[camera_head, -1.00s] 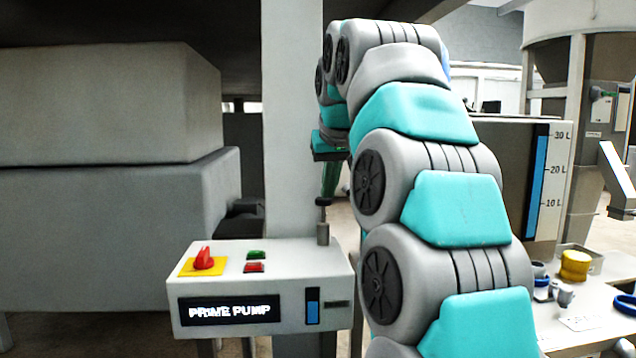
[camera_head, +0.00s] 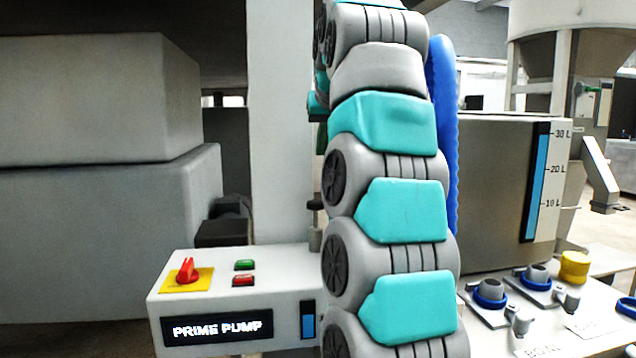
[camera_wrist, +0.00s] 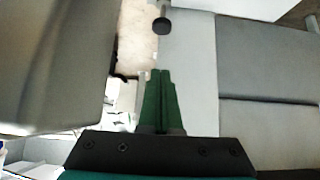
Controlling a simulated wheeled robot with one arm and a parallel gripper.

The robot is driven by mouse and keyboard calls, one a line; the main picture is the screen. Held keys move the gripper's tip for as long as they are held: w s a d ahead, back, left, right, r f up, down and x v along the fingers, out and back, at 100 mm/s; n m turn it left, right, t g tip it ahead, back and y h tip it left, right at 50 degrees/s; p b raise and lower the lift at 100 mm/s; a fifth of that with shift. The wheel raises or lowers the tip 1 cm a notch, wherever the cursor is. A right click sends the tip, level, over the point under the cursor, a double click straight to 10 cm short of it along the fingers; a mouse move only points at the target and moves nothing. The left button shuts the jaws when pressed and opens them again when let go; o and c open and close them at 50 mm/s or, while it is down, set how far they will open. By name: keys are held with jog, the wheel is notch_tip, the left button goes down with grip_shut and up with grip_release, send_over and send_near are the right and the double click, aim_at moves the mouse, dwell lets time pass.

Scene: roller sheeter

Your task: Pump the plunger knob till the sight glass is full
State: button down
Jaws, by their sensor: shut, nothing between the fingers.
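The plunger knob (camera_head: 315,204) is a dark cap above a grey sleeve (camera_head: 315,240) on the white pump box (camera_head: 240,262); my arm partly covers it. In the wrist view the dark round knob (camera_wrist: 161,26) stands ahead of my fingertips, apart from them. My gripper (camera_wrist: 160,74) has its green fingers shut with nothing between them. In the head view my arm hides most of it. The sight glass (camera_head: 308,322), a narrow window on the box front, shows blue below and a dark strip on top.
The box bears a red rotary switch (camera_head: 187,271), green (camera_head: 245,265) and red (camera_head: 243,281) buttons and a PRIME PUMP display (camera_head: 218,328). A grey tank at right has a blue 10–30 L gauge (camera_head: 533,185). Blue-collared fittings (camera_head: 490,293) stand on the right bench. A pale column (camera_head: 280,120) rises behind.

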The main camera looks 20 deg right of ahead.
send_over(317, 205)
notch_tip(317, 205, down, 8)
jog(key=shift+w+r, duration=0.1)
jog(key=shift+r, duration=0.15)
jog(key=shift+f, duration=1.8)
notch_tip(317, 205, down, 4)
jog(key=b, duration=0.2)
jog(key=shift+f+b, duration=0.25)
jog(key=shift+b, duration=0.1)
jog(key=shift+s+r, duration=0.1)
jog(key=shift+s, duration=0.1)
jog(key=v, duration=0.8)
jog(key=shift+w, duration=0.15)
jog(key=shift+r, duration=0.1)
